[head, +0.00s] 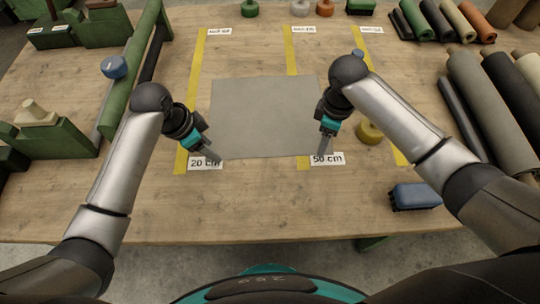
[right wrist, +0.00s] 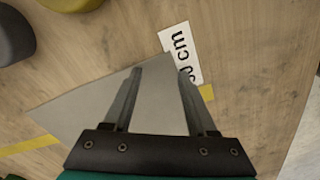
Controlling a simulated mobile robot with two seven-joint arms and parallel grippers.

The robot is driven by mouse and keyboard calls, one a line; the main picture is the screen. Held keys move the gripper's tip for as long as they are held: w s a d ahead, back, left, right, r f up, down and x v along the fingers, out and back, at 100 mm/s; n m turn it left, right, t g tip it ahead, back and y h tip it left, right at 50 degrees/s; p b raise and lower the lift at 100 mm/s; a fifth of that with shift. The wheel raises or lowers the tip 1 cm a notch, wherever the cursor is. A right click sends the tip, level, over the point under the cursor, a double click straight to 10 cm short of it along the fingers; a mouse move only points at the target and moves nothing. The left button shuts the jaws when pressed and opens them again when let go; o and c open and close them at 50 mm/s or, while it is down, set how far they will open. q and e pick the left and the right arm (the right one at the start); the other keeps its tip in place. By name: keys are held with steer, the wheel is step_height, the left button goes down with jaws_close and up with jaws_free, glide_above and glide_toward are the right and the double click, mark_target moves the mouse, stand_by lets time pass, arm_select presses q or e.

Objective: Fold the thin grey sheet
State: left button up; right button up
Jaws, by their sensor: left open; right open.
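The thin grey sheet (head: 264,115) lies flat and unfolded on the wooden table, across the yellow strips. My left gripper (head: 213,155) is open at the sheet's near left corner, by the "20 cm" label. My right gripper (head: 322,152) is open at the near right corner, by the "50 cm" label. In the right wrist view the open fingers of my right gripper (right wrist: 158,75) point over the corner of the sheet (right wrist: 155,105), with grey sheet showing between them. I cannot tell whether the fingers touch the sheet.
A yellow roll of tape (head: 369,132) stands right of the sheet, partly behind my right arm. A blue block-like tool (head: 416,196) lies near the front right. Several rolls (head: 490,95) fill the right side. A green rail (head: 130,70) runs along the left. The table before the sheet is clear.

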arm_select(q)
steer(key=shift+f, duration=0.2)
arm_select(e)
steer(key=shift+f, duration=0.15)
stand_by(0.3)
arm_select(q)
steer(key=shift+s, duration=0.1)
jaws_close()
arm_select(e)
steer(key=c, duration=0.9)
arm_select(q)
steer(key=shift+f, duration=0.1)
arm_select(e)
steer(key=shift+s, duration=0.1)
jaws_close()
